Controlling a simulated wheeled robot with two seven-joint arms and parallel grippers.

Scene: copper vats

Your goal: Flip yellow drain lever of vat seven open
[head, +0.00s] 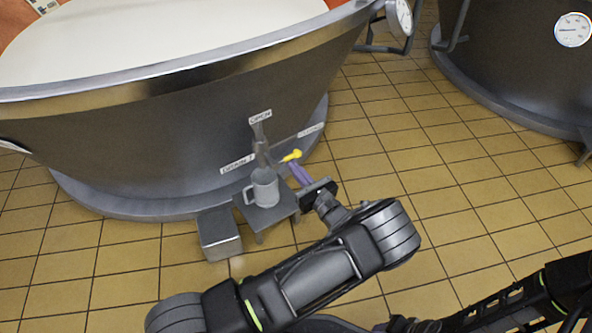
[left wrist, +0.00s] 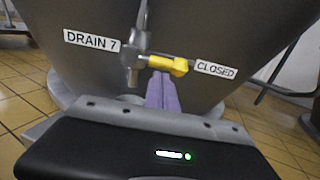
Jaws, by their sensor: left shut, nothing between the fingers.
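The yellow drain lever (head: 291,156) sits on the drain valve low on the side of the big metal vat (head: 190,122). In the left wrist view the lever (left wrist: 168,65) points right, towards the CLOSED label (left wrist: 216,70). The DRAIN 7 label (left wrist: 91,40) is left of the valve. An OPEN label (head: 260,116) is above it in the head view. My left gripper (head: 299,174) has its purple fingers together and empty, just below the lever; I cannot tell whether they touch it. My right gripper (head: 388,326) is barely in view at the bottom edge, its fingers unclear.
A grey mug (head: 265,189) stands on a small metal stand (head: 280,213) below the valve, close to my left gripper. A metal box (head: 220,238) is left of the stand. A second vat (head: 510,75) with a gauge stands at the upper right. Tiled floor between is clear.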

